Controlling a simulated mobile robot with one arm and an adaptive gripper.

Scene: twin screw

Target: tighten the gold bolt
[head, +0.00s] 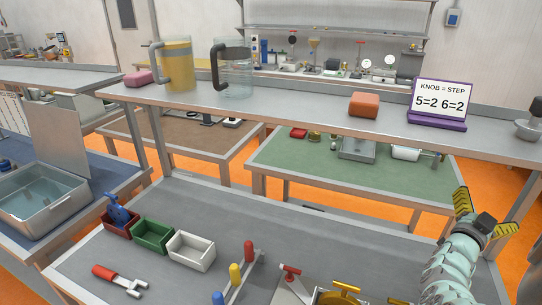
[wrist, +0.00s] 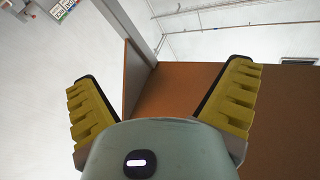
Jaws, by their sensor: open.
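No bolt can be made out clearly. A gold-coloured part (head: 343,288) shows at the bottom edge of the head view, cut off by the frame, and I cannot tell whether it is the gold bolt. My gripper (head: 484,213) is raised at the right of the head view, above the near bench and well apart from that part. Its yellow ridged fingers are spread. In the wrist view, the gripper (wrist: 162,75) is open with nothing between its fingers. Behind it are a brown-orange surface and pale walls.
A red-handled fixture (head: 290,275) and a rack of coloured knobs (head: 236,274) stand on the near bench. Small bins (head: 191,251) and a red-handled tool (head: 118,279) lie further left. A long shelf (head: 300,110) crosses behind, with a sign (head: 440,99). The bench's middle has free room.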

